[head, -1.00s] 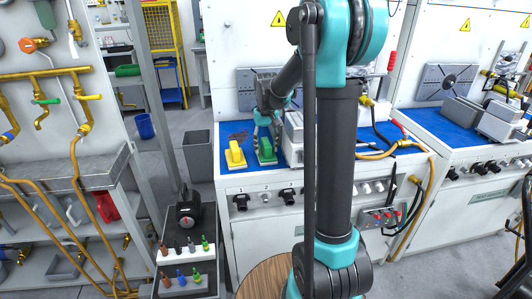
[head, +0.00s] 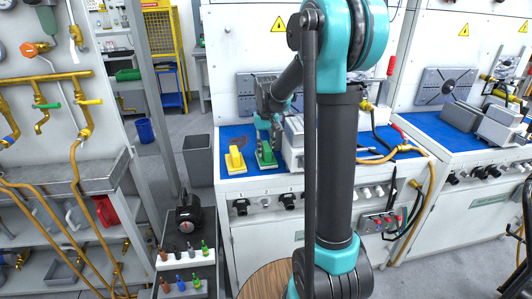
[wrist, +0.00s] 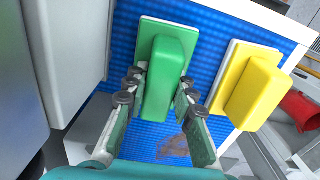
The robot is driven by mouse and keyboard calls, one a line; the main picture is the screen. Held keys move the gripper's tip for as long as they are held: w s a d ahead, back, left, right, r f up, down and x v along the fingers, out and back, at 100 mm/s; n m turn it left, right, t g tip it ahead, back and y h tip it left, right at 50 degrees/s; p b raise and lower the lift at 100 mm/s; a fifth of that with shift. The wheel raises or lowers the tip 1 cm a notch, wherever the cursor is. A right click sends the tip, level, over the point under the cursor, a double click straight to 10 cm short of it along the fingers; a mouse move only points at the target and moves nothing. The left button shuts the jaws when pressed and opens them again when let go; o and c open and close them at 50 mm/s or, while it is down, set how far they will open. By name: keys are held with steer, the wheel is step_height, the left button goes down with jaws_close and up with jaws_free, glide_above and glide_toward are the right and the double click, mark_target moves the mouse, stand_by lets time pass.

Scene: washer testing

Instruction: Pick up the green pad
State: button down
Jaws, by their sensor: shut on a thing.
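In the head view the green pad (head: 266,157) is just right of the yellow pad. My gripper (wrist: 160,92) has one finger on each side of the green block and is shut on it. In the head view my gripper (head: 270,140) comes down over the green pad from above and partly covers its far end. The pad seems to rest on the bench; I cannot tell if it is lifted.
A yellow pad (wrist: 252,92) on a white base lies beside the green one, also in the head view (head: 235,160). Grey metal blocks (head: 294,133) stand close on the right. The blue bench top (wrist: 210,25) has a dark stain. A grey bin (head: 199,160) stands left of the bench.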

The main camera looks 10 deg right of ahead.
mark_target(266, 145)
step_height(266, 145, up, 20)
steer(key=shift+f, duration=0.2)
